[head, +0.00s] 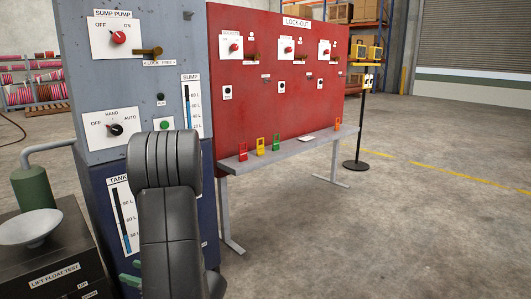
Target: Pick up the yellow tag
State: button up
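A yellow tag-like piece (260,146) stands on the narrow grey shelf (290,148) below the red lock-out board (285,65). It is between a red piece (243,152) on its left and a green piece (276,142) on its right, and apart from both. An orange piece (337,124) stands at the far right end of the shelf. Dark grey links of my arm fill the lower left in front of the panel. My gripper is not visible, so its state does not show.
A grey sump pump panel (130,75) with knobs and a blue tank panel (122,215) stand on the left. A black cabinet (45,262) with a pale bowl (28,228) is at lower left. A post stand (364,115) is behind right. The floor (400,230) at right is clear.

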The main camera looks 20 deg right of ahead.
aim_at(260, 148)
jog(key=i+l+z, duration=0.35)
jog(key=i+l, duration=0.25)
jog(key=i, duration=0.35)
jog(key=i+l+z, duration=0.35)
jog(key=i, duration=0.65)
jog(key=i+z, duration=0.35)
jog(key=i, duration=0.65)
